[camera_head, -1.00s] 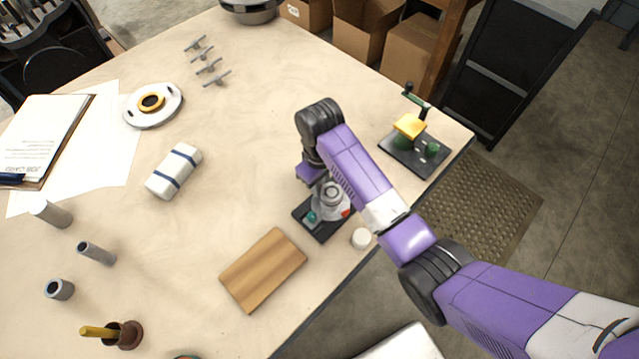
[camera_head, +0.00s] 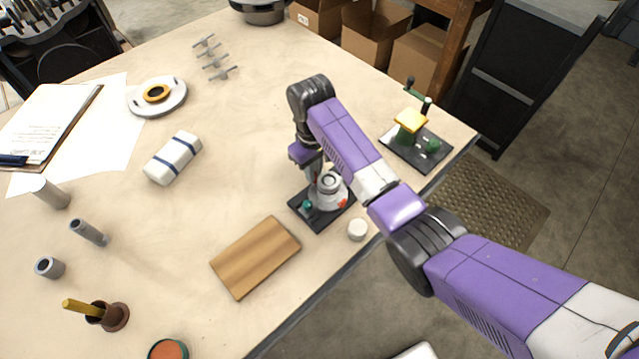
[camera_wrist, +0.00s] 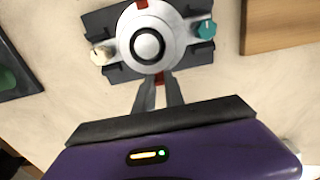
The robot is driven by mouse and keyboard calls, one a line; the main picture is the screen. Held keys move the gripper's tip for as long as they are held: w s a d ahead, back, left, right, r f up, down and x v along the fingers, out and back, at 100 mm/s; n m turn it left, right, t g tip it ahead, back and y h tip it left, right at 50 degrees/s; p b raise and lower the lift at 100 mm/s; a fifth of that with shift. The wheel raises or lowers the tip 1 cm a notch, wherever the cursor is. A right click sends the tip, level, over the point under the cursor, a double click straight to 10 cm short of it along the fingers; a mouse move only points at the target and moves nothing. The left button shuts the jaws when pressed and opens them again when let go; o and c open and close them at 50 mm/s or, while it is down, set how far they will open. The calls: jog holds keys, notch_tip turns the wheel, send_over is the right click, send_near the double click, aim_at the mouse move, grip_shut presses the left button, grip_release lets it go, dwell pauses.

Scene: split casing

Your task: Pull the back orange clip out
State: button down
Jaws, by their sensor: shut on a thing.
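The round grey casing (camera_head: 331,184) sits on a dark base plate (camera_head: 322,221) near the table edge; the casing also shows in the wrist view (camera_wrist: 127,48). One orange-red clip (camera_wrist: 159,78) is at the casing's back rim, between my fingertips. The other clip (camera_wrist: 142,4) is on the opposite side and shows in the head view (camera_head: 343,203). My gripper (camera_wrist: 160,82) is shut on the back clip, which the fingers partly hide. I cannot tell whether this clip is clear of the rim. A teal knob (camera_wrist: 205,29) and a cream knob (camera_wrist: 101,54) flank the casing.
A wooden board (camera_head: 256,257) lies left of the base plate, and a small white cylinder (camera_head: 357,230) stands close by at the table edge. A dark-based fixture with a yellow block (camera_head: 411,120) stands to the right. The table behind the casing is mostly clear.

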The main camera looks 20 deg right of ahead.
jog(key=shift+w, duration=0.2)
jog(key=c, duration=1.4)
grip_release()
notch_tip(320, 180, up, 8)
jog(key=shift+b, duration=0.35)
jog(key=shift+f, duration=0.1)
